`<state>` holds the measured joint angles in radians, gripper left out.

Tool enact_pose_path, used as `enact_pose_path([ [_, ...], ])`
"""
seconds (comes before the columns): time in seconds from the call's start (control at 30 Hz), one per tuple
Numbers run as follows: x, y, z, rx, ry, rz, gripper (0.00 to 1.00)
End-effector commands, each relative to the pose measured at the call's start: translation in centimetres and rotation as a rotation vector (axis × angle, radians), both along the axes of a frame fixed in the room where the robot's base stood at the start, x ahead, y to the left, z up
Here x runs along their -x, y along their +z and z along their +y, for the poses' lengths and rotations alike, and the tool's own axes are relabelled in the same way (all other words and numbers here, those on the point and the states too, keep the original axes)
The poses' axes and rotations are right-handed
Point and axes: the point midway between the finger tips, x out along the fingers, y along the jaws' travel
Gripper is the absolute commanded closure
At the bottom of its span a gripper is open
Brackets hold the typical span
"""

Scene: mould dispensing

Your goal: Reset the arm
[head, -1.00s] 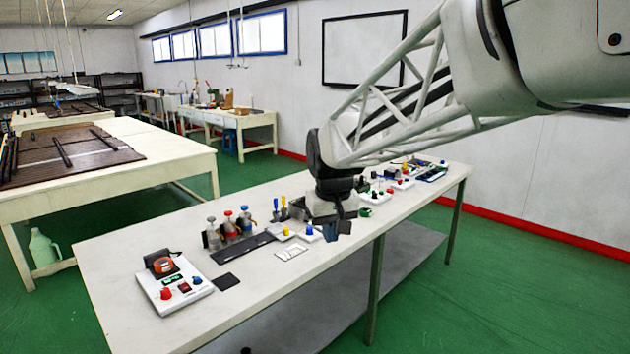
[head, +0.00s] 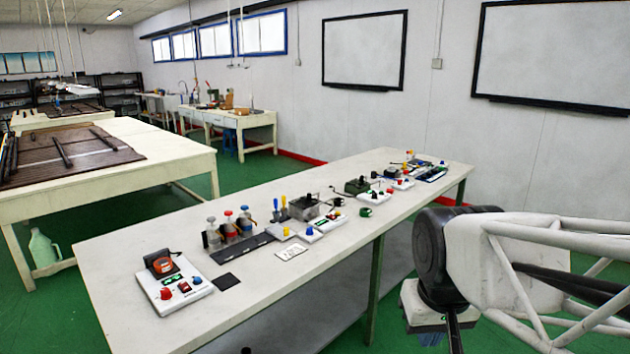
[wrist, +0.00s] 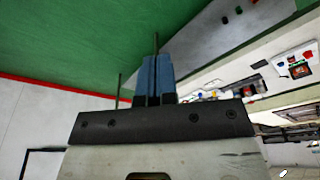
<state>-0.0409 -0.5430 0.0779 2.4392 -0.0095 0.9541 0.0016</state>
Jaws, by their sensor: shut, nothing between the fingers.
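My gripper (head: 428,335) is at the lower right of the head view, off the front side of the long white table (head: 330,270) and apart from it. In the wrist view my gripper (wrist: 153,75) shows its two blue fingers side by side, shut with nothing between them. Part of the table and its devices shows at the right of the wrist view.
On the table stand a white device with an orange-red dial (head: 175,290), bottles in a rack (head: 230,230), a white mould tray (head: 291,252), a black pad (head: 225,281) and several small devices. Green floor (head: 400,345) is open around the table.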

Motion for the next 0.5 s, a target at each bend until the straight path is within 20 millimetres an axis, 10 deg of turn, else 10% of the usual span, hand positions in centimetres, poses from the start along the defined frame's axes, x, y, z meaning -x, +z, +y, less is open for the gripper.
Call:
enact_pose_path([
  [0.5, 5.3, -2.5, -1.7, -0.002, -0.064, -0.018, 1.00],
])
